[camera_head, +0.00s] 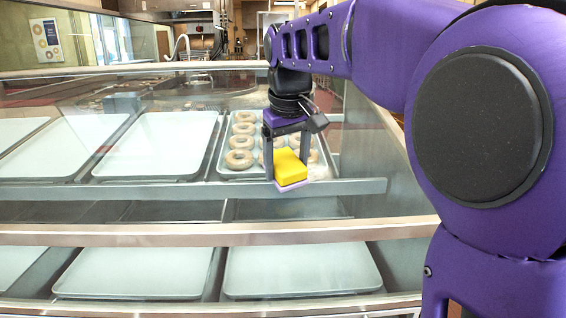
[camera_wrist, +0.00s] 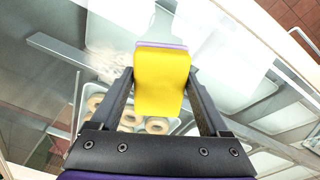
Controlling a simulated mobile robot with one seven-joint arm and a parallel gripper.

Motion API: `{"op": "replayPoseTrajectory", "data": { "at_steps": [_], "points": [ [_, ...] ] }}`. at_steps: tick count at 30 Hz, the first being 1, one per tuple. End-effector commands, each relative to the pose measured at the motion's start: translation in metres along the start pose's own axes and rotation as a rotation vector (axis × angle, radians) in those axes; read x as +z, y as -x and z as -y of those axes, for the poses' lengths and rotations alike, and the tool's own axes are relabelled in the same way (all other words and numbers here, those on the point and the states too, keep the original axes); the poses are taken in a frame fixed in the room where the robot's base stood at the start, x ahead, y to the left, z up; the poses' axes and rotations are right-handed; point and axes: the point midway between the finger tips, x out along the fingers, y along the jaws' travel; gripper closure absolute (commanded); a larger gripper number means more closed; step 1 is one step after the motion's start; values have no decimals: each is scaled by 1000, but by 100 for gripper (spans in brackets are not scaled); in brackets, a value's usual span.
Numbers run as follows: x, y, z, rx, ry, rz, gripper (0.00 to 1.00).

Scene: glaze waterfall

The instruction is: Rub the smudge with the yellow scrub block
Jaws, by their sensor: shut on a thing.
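The yellow scrub block (camera_head: 287,165) has a pale purple layer on its underside. My gripper (camera_head: 286,158) is shut on it, with one finger on each side, and holds it in front of the sloping glass of a display case. In the wrist view the block (camera_wrist: 162,82) sits between the two fingers of my gripper (camera_wrist: 160,90), its purple edge at the far end. Glass lies beyond the block there; I cannot tell whether the block touches it. I cannot make out the smudge clearly in either view.
Behind the glass stand a tray of ring doughnuts (camera_head: 240,142) and empty white trays (camera_head: 157,144). A lower shelf holds more white trays (camera_head: 300,268). A metal rail (camera_head: 200,234) runs across the case front. My purple arm fills the right side of the head view.

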Motion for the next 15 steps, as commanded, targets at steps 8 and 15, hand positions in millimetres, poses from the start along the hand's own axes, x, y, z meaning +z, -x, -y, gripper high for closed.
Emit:
{"op": "replayPoseTrajectory", "data": {
  "at_steps": [8,15],
  "points": [
    [0,-6,0,0,0,0,73],
    [0,-11,0,0,0,0,73]
  ]
}}
